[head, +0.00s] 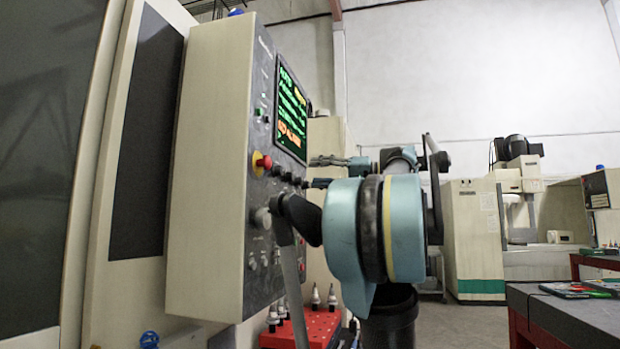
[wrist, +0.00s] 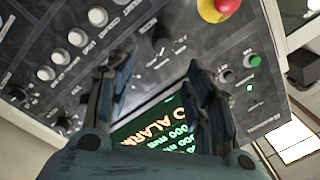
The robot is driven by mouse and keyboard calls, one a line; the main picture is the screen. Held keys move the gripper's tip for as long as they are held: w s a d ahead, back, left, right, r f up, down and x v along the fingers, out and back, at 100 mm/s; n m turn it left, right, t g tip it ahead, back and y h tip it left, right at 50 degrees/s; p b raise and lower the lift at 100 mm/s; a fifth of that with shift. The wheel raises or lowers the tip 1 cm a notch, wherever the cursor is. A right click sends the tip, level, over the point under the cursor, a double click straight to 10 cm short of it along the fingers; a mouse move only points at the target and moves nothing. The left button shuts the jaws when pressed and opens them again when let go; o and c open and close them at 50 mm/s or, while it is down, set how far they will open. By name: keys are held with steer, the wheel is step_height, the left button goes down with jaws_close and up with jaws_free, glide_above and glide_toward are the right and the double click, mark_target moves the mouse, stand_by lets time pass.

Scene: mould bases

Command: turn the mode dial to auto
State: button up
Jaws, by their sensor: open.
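The control panel (head: 262,130) of the machine faces right in the head view. A dark rotary knob (wrist: 160,39) with small markings around it shows in the wrist view, beyond the fingertips and between them. It looks like the mode dial, but its setting is too blurred to read. My gripper (head: 314,172) is open in front of the panel, its fingers pointing at it. In the wrist view my gripper (wrist: 160,60) has its two fingers apart with nothing between them. In the head view I cannot tell which of the small dark knobs is the dial.
The red emergency stop (head: 262,163) sits on the panel; it also shows in the wrist view (wrist: 216,7). White buttons (wrist: 77,37) line the left, and a green button (wrist: 254,60) is at right. The lit screen (head: 290,113) reads an alarm. A red tool rack (head: 318,327) stands below.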

steer(key=shift+s+d, duration=0.2)
steer(key=shift+d, duration=0.45)
steer(key=s+a+f+m+g+h, duration=0.1)
steer(key=s+f+h, duration=0.2)
steer(key=f, duration=1)
steer(key=s+a+f+m+g+h, duration=0.1)
steer(key=s+a+f+h, duration=0.15)
steer(key=f, duration=1.05)
steer(key=s+a+f+m+g+h, duration=0.1)
steer(key=s+f+h, duration=0.25)
steer(key=f, duration=0.95)
steer(key=s+d+f+h, duration=0.3)
steer(key=f, duration=0.6)
steer(key=s+d+f+h, duration=0.2)
steer(key=s+d+f, duration=0.2)
steer(key=f, duration=0.6)
steer(key=s+d+f+m+h, duration=0.1)
steer(key=s+d+f+h, duration=0.2)
steer(key=f, duration=0.7)
steer(key=shift+s+d+h, duration=0.3)
steer(key=shift+d, duration=0.45)
steer(key=shift+f, duration=0.15)
